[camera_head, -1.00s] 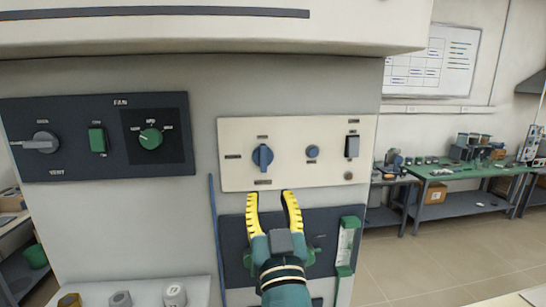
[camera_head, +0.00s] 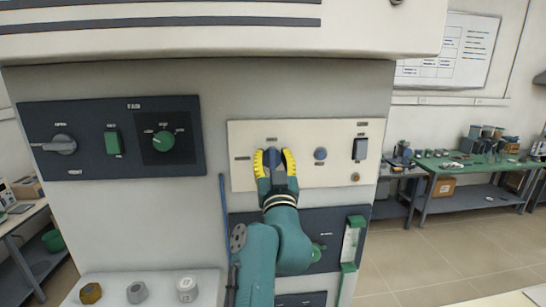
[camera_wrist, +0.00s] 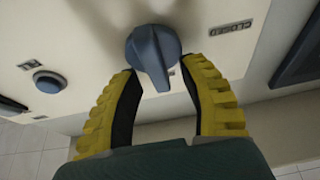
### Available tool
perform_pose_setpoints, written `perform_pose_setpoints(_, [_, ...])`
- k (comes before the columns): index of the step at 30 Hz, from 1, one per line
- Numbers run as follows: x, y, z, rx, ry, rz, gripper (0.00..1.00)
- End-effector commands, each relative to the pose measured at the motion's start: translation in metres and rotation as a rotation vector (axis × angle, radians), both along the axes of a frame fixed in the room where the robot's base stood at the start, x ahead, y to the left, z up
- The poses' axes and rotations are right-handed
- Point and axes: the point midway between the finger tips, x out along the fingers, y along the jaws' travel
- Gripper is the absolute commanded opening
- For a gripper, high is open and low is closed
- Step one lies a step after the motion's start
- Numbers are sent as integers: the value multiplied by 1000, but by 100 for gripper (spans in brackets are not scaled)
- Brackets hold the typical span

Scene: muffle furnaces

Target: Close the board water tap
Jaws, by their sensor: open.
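The board water tap is a blue knob (camera_head: 272,158) on the cream panel (camera_head: 335,130), between my fingers in the head view. In the wrist view the knob (camera_wrist: 153,55) shows a pointed grip, with a "CLOSED" label (camera_wrist: 231,28) on the panel beside it. My gripper (camera_head: 272,155) has yellow ridged fingers. They are spread on both sides of the knob, and in the wrist view (camera_wrist: 165,85) gaps show between them and it. The lower part of the knob is partly hidden by my gripper in the head view.
A blue round button (camera_head: 320,154) and a dark switch (camera_head: 360,149) sit right of the knob. A dark panel (camera_head: 335,222) with a green-ended gauge (camera_head: 350,243) is below. The dark fan panel (camera_head: 90,165) is at left. Several knobs stand on the ledge (camera_head: 210,290).

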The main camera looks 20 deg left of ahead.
Motion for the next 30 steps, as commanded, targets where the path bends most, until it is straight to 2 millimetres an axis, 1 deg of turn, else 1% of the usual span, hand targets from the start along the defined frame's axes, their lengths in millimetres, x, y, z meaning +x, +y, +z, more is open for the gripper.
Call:
perform_pose_setpoints(2, [0, 0, 0, 0, 0, 0, 42])
perform_pose_setpoints(3, [0, 0, 0, 0, 0, 0, 38])
perform_pose_setpoints(8, [0, 0, 0, 0, 0, 0, 8])
perform_pose_setpoints(9, [0, 0, 0, 0, 0, 0, 0])
perform_pose_setpoints(23, [0, 0, -2, -9, -5, 0, 0])
perform_pose_setpoints(30, [-1, 0, -8, -81, -43, 0, 0])
